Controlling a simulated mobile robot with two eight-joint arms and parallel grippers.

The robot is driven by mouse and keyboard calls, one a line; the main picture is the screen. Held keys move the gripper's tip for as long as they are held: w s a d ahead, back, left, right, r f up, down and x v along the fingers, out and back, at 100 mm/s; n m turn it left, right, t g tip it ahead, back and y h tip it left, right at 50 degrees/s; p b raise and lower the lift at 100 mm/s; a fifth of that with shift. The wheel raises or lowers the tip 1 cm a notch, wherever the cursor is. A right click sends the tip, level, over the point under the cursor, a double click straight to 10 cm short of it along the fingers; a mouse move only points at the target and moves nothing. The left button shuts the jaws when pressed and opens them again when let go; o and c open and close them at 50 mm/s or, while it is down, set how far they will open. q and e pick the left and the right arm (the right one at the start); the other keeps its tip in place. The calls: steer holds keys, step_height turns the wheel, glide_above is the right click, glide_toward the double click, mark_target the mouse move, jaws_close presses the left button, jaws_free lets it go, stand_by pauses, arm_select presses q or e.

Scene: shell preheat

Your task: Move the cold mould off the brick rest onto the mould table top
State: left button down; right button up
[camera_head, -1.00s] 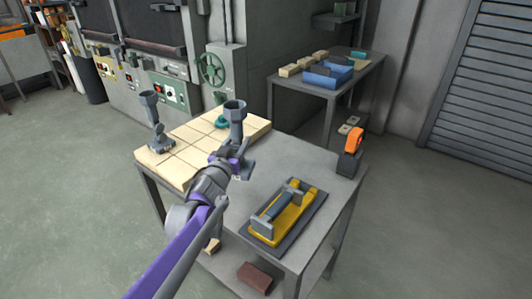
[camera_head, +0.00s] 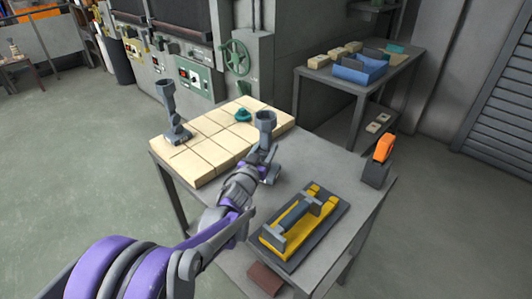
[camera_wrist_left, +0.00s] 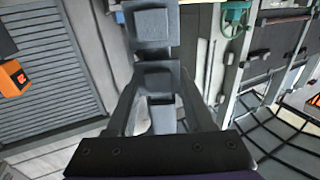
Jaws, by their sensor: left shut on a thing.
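The grey mould, with a funnel-shaped cup (camera_head: 265,121) on top, is held upright by my left gripper (camera_head: 262,155). Its foot hangs over or stands on the mould table top (camera_head: 325,165), just off the near edge of the brick rest (camera_head: 215,143); I cannot tell if it touches. In the left wrist view the jaws (camera_wrist_left: 160,88) are shut on the mould's grey blocky body (camera_wrist_left: 152,25). A second similar grey mould (camera_head: 166,92) stands on the far left of the bricks. My right gripper is out of view.
An orange-and-black tool (camera_head: 380,160) stands at the right corner. A teal piece (camera_head: 243,115) sits on the bricks. Bare table lies between bricks and tool.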

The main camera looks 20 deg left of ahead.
arm_select(q)
steer(key=shift+f, duration=0.7)
steer(key=shift+f, duration=0.2)
steer(key=shift+c, duration=1.4)
jaws_free()
steer(key=shift+r, duration=0.15)
steer(key=shift+s+r, duration=0.15)
steer(key=s+b, duration=0.1)
steer(key=s, duration=1)
steer(key=shift+s+d+b, duration=0.35)
